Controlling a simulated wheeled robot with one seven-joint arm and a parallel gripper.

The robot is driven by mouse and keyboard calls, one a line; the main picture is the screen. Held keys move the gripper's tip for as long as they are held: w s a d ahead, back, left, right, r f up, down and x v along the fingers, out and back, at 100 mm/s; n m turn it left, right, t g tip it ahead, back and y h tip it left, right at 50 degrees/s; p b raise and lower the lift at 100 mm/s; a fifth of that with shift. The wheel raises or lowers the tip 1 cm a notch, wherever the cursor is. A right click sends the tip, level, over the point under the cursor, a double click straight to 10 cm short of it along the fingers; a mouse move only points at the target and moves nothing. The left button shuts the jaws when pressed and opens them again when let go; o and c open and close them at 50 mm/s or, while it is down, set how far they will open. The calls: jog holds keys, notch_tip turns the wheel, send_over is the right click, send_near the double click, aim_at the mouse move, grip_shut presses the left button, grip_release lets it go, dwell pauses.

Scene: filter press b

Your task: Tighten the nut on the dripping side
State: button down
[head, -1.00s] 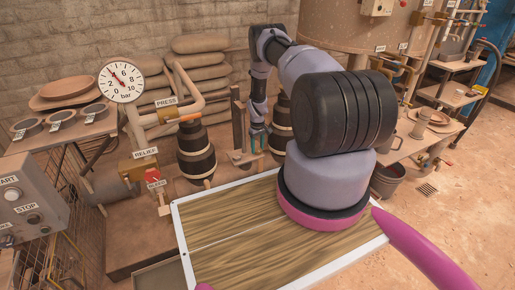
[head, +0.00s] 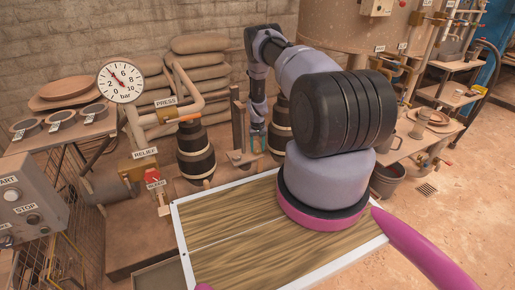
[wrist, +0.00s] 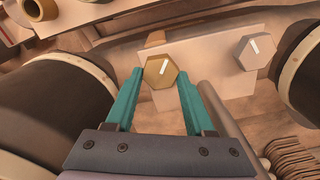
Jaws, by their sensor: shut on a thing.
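In the wrist view, a brass-coloured hexagonal nut (wrist: 160,72) with a white mark sits on a pale plate (wrist: 212,78). My gripper's (wrist: 160,76) two teal fingers stand on either side of this nut and are shut on it. A second, grey hexagonal nut (wrist: 256,51), also with a white mark, sits to the right on the same plate, clear of the fingers. In the head view my gripper (head: 257,146) is low between the two dark barrel-shaped vessels; the nuts are too small to make out there. I see no drip in either view.
Dark banded vessels stand close at the left (head: 196,152) and right (head: 280,130) of my gripper. A pressure gauge (head: 121,82) reads between 2 and 4 bar. A red relief knob (head: 152,175) and a control box (head: 25,205) are at the left.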

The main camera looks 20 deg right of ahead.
aim_at(257, 149)
dwell(0.3)
jog(key=shift+c, duration=1.3)
grip_release()
notch_tip(257, 149, up, 11)
